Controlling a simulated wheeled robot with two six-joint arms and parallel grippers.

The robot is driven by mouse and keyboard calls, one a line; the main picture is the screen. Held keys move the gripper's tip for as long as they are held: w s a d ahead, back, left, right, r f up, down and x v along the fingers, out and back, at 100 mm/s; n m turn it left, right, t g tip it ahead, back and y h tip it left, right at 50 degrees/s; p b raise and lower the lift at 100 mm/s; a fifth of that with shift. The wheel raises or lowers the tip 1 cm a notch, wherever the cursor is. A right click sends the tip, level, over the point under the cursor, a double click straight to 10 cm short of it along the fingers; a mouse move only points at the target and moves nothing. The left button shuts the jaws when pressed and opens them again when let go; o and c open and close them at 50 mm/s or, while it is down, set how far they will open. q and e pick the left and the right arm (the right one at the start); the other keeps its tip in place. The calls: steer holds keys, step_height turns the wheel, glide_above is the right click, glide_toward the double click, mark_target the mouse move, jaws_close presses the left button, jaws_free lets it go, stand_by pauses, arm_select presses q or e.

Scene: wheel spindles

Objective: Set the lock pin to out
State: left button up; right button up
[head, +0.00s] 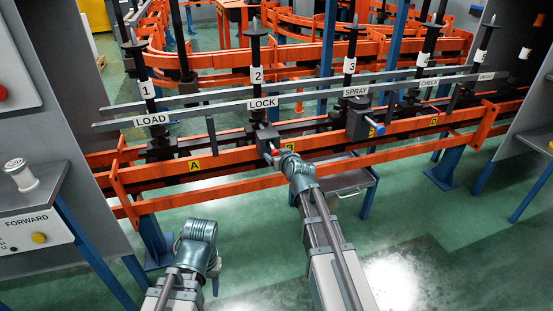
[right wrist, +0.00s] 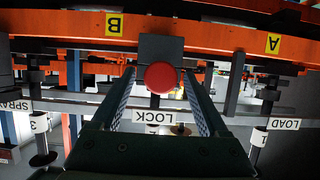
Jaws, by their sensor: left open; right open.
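The lock pin has a round red knob (right wrist: 165,77) on a dark block, above the LOCK label in the upside-down right wrist view. In the head view a bit of the red knob (head: 275,147) shows below the LOCK sign (head: 263,103). My right gripper (right wrist: 157,74) is open, with one finger on each side of the knob. I cannot tell whether the fingers touch it. In the head view my right gripper (head: 269,156) is at the orange rail, partly hidden by its wrist. My left gripper (head: 214,278) is low at the front, mostly hidden by its wrist, and is open.
Orange rails (head: 225,159) with yellow letter tags run across the front. A LOAD sign (head: 152,119) is to the left; a SPRAY sign (head: 356,91) and a blue-ended knob (head: 378,130) are to the right. A FORWARD panel (head: 30,230) stands at far left. The green floor in front is clear.

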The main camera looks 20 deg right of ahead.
steer(key=shift+w+f, duration=0.2)
steer(key=shift+w, duration=0.3)
jaws_close()
stand_by(1.2)
